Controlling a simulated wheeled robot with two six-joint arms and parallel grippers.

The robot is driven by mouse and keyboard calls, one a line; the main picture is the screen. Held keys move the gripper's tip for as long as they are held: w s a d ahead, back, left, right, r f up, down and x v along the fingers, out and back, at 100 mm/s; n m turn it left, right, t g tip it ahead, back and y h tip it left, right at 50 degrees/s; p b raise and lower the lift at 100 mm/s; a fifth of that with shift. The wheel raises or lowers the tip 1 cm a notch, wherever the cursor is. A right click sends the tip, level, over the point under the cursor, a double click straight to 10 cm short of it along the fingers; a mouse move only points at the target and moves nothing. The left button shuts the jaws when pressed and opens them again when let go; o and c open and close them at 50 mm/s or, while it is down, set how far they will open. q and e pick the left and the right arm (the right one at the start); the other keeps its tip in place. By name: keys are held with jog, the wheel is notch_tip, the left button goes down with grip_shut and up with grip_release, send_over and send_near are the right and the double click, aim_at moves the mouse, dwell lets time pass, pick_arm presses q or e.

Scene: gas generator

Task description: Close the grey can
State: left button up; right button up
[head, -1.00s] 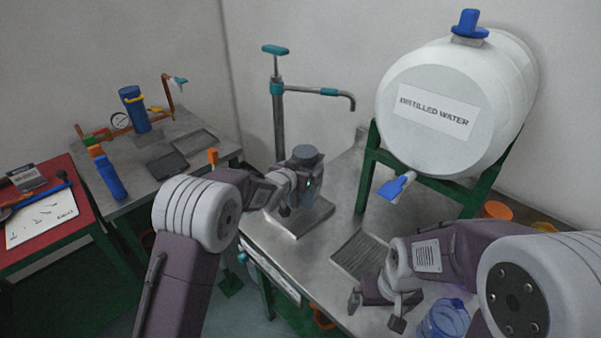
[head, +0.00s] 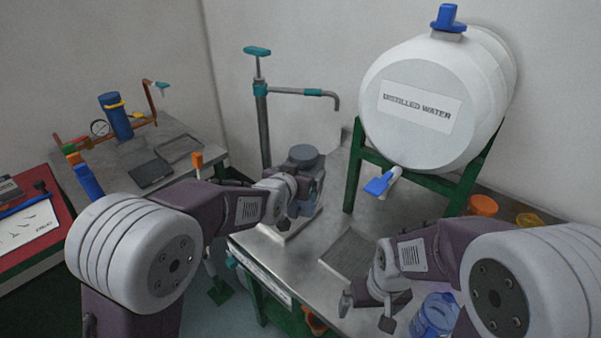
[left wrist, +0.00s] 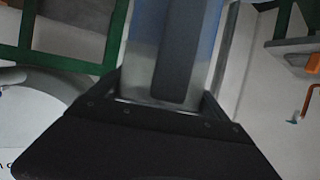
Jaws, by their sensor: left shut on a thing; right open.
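A can with a dark grey round top (head: 304,153) stands upright over the left part of the metal table, in front of the hand pump. My left gripper (head: 308,192) is shut on its body. In the left wrist view, a bluish-grey shiny body (left wrist: 203,25) rises between the gripper parts. The wrist hides much of the can in the head view, and I cannot tell if its top is a fitted lid. My right gripper (head: 367,311) is open and empty, low over the table's front, left of a clear blue container (head: 435,315).
A white distilled water tank (head: 420,115) with a blue tap (head: 379,185) sits on a green stand at right. A pump (head: 263,125) stands behind the can. A ridged drain area (head: 347,252) lies clear between the grippers. Orange (head: 483,205) and yellow lids lie far right.

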aim_at(298, 161)
pick_arm(q)
jog(key=shift+r, duration=0.2)
notch_tip(298, 161, up, 4)
jog(key=p, duration=0.4)
jog(key=shift+w+r, duration=0.1)
jog(key=shift+r, duration=0.1)
jog(key=shift+f, duration=0.1)
jog(key=shift+a+f, duration=0.1)
jog(key=shift+f, duration=0.15)
jog(key=s+a+f+m+g+h, duration=0.2)
jog(key=a+f, duration=0.6)
jog(key=f, duration=0.4)
jog(key=shift+s+f+m+h, duration=0.15)
jog(key=shift+s+m+h, duration=0.7)
jog(key=shift+s, duration=0.4)
pick_arm(e)
notch_tip(298, 161, up, 4)
jog(key=shift+r, duration=0.1)
